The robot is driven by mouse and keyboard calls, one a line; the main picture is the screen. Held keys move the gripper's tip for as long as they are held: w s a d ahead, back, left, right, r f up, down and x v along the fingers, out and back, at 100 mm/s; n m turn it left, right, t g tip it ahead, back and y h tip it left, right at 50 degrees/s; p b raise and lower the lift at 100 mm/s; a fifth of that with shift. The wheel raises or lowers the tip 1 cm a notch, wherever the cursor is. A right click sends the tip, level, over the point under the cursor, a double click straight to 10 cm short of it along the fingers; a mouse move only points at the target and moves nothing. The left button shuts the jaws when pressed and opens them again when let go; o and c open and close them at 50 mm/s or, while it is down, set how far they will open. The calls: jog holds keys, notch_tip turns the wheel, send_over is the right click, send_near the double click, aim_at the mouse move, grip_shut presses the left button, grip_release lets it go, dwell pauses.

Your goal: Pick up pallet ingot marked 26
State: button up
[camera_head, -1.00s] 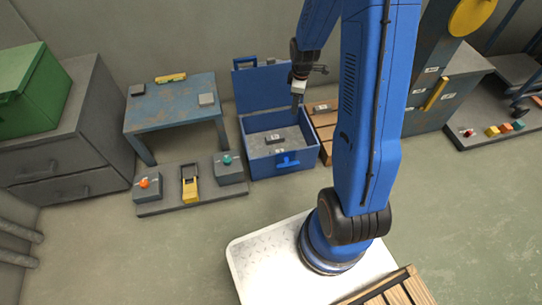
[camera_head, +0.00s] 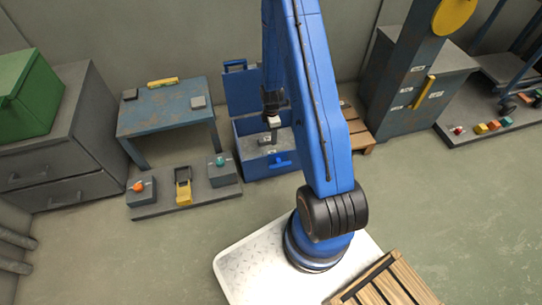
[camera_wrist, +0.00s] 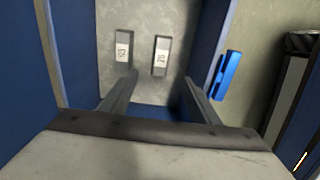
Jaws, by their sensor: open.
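Two grey ingots with white number labels lie on the floor of the open blue chest (camera_head: 262,165). In the wrist view, the left ingot (camera_wrist: 123,48) has a label that looks like 23. The label of the right ingot (camera_wrist: 161,56) looks like 25 or 26; I cannot tell which. My gripper (camera_wrist: 160,82) is open and empty, its fingers pointing into the chest, with the right ingot beyond the gap between them. In the head view my gripper (camera_head: 274,130) is over the chest. A wooden pallet (camera_head: 359,137) stands right of the chest, partly hidden by my arm.
The chest's raised lid (camera_head: 241,92) stands behind, its walls close around my gripper. A blue table (camera_head: 165,112) and a low platform (camera_head: 207,198) with buttons are at left. A grey cabinet (camera_head: 440,70) stands at right.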

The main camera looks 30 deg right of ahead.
notch_tip(320, 180, down, 10)
jog(key=shift+r, duration=0.1)
jog(key=shift+s+d+f, duration=0.1)
jog(key=shift+f, duration=1.3)
jog(key=shift+s+d+f, duration=0.1)
jog(key=shift+f, duration=1.25)
grip_shut()
